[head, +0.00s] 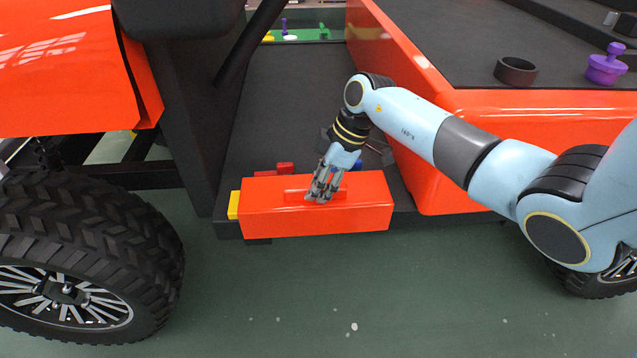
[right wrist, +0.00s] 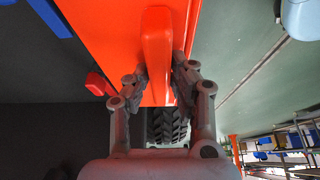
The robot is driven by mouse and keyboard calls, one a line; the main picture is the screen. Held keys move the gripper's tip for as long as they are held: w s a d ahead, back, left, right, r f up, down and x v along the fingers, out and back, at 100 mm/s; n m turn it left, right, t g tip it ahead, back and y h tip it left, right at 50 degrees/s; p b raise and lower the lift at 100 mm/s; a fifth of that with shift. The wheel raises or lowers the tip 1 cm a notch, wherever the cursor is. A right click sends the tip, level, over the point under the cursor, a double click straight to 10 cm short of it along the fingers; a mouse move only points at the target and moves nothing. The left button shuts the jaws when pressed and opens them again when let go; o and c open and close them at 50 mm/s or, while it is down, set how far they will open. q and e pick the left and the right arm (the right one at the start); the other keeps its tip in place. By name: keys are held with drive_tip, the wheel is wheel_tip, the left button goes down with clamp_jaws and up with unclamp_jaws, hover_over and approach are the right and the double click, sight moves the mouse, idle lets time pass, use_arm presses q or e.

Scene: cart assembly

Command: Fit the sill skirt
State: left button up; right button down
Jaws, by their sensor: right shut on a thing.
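The orange sill skirt (head: 360,208) is a long box-like panel at the near edge of the cart's dark floor (head: 290,110). It covers part of that edge, and a yellow piece (head: 233,205) shows at its left end. My right gripper (head: 318,197) is shut on the raised handle in the middle of the skirt. In the right wrist view the orange handle (right wrist: 156,50) sits between the two fingers. Whether the skirt is fully seated against the sill cannot be told. My left gripper is in neither view.
Red blocks (head: 285,168) lie on the floor just behind the skirt. The cart's large front wheel (head: 80,250) stands at left, and the orange rear body (head: 430,150) rises at right. A dark ring (head: 515,71) and a purple knob (head: 606,66) sit on top. The green ground in front is clear.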

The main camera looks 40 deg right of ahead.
drive_tip(key=shift+f, duration=0.5)
drive_tip(key=shift+f+b, duration=0.35)
drive_tip(key=shift+b, duration=0.05)
drive_tip(key=shift+f, duration=0.55)
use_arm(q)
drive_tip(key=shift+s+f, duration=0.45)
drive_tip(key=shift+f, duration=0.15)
use_arm(e)
drive_tip(key=c, duration=1.1)
unclamp_jaws()
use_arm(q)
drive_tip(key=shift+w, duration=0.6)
use_arm(e)
drive_tip(key=shift+o, duration=0.2)
